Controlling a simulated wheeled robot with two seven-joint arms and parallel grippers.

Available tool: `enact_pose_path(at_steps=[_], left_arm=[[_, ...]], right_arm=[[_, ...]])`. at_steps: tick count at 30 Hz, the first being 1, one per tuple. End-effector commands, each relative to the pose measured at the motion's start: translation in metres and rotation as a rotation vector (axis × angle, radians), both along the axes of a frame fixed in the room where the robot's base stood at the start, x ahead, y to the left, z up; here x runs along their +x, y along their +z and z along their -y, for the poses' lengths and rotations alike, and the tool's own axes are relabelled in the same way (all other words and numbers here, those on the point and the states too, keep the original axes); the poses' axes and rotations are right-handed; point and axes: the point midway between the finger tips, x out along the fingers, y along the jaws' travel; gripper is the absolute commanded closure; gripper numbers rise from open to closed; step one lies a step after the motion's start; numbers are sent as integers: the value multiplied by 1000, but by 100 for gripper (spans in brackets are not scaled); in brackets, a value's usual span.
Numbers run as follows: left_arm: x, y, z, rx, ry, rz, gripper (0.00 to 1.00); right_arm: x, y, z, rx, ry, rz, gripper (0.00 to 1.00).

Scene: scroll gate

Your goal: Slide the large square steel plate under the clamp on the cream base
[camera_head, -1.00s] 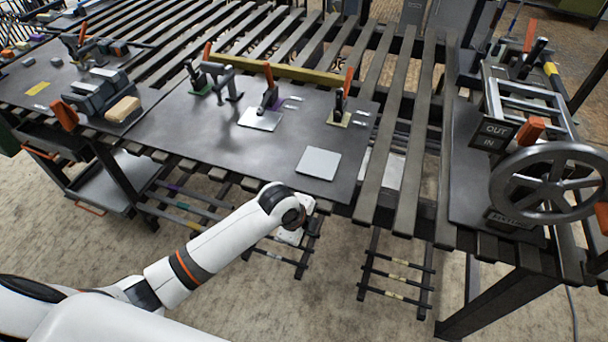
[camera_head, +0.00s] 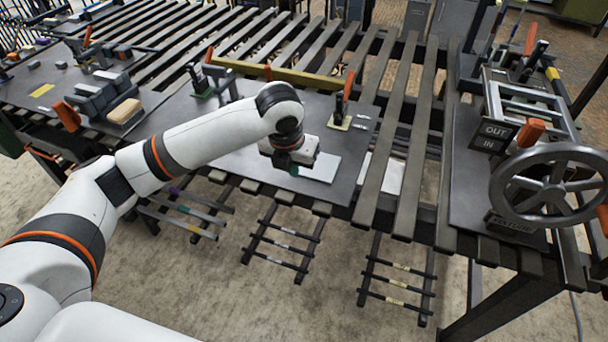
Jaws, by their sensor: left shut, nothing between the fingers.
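The square steel plate (camera_head: 322,168) lies flat on the dark bench top near its front edge, partly hidden by my left gripper. My left gripper (camera_head: 287,168) is above the plate's left side, pointing down. It is shut and empty; its fingertips are hard to make out, and I cannot tell whether they touch the plate. The clamp (camera_head: 341,104) on the cream base (camera_head: 339,123) stands behind and slightly right of the plate, its orange-red handle up. There is a clear gap between plate and base. My right gripper is out of view.
A green-based clamp (camera_head: 199,84) stands at the back left of the bench top. My left arm hides most of the middle clamp and its plate. An olive bar (camera_head: 285,73) runs along the back. A handwheel fixture (camera_head: 545,185) stands at the right.

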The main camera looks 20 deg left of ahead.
Motion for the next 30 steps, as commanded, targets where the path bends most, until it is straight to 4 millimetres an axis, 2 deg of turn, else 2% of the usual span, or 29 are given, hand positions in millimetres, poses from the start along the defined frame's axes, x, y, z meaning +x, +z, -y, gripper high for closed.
enact_pose_path(at_steps=[5,15,21,30], left_arm=[[5,-27,1,0,2,-6,100],[24,-96,2,-2,4,-3,100],[51,-92,3,-3,3,1,100],[63,-93,3,-2,3,1,100]], right_arm=[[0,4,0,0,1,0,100],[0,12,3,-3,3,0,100],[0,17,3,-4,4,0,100],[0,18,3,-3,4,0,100]])
